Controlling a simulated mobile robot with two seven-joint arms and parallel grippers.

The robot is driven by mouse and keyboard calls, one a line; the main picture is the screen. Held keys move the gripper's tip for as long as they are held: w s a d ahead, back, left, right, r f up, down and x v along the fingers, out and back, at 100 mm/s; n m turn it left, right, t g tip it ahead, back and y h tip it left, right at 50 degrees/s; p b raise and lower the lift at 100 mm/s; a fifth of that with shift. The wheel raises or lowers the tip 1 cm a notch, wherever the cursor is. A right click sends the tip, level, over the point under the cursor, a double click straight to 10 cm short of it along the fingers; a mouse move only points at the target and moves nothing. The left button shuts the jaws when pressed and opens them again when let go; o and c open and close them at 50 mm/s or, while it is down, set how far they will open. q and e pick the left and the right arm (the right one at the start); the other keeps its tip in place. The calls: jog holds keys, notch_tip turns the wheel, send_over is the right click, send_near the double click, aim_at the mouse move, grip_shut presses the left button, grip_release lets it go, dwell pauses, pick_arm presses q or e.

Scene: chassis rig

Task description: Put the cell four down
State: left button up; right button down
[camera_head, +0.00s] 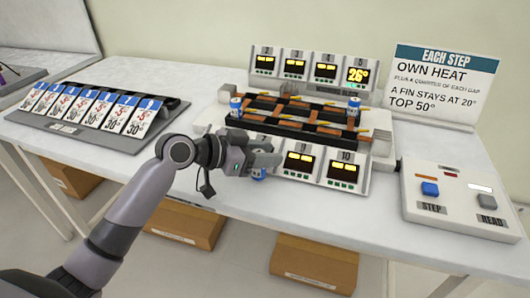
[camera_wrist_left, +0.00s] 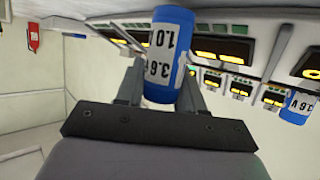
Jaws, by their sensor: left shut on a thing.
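My left gripper (camera_head: 268,158) is shut on a blue cell (camera_head: 259,175) at the front edge of the rig. The left wrist view shows the cell (camera_wrist_left: 172,45) between the fingers, with a blue wrapper and a white label reading 3.6V and 1.0. The gripper hides part of the cell and the lower left displays. The chassis rig (camera_head: 389,147) has dark rails with orange strips. Blue-topped cells stand at its left (camera_head: 236,106) and right (camera_head: 354,106). I cannot tell whether the held cell touches anything. My right gripper is not in view.
Numbered displays (camera_head: 325,68) stand behind the rig; number 5 reads 26°. More displays (camera_head: 343,172) are in front. A card rack (camera_head: 66,129) lies left, a STEP and READ panel (camera_head: 455,205) right. A sign (camera_head: 440,82) stands behind. White table (camera_head: 180,85) is bare between rack and rig.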

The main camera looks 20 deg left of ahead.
pick_arm(q)
jog(key=shift+f+b, duration=0.35)
jog(key=shift+f, duration=0.2)
jog(key=o, duration=1.1)
jog(key=shift+r, duration=0.1)
jog(key=shift+r+p, duration=0.25)
jog(key=shift+p, duration=0.05)
jog(key=shift+r+p, duration=0.3)
jog(key=shift+r, duration=0.2)
jog(key=shift+f+b+v, duration=0.1)
jog(key=shift+b+v, duration=0.2)
jog(key=shift+v, duration=2.65)
jog(key=shift+f+b+v, duration=0.15)
jog(key=shift+b+v, duration=0.1)
jog(key=shift+v, duration=2.7)
jog(key=shift+s+a, duration=0.1)
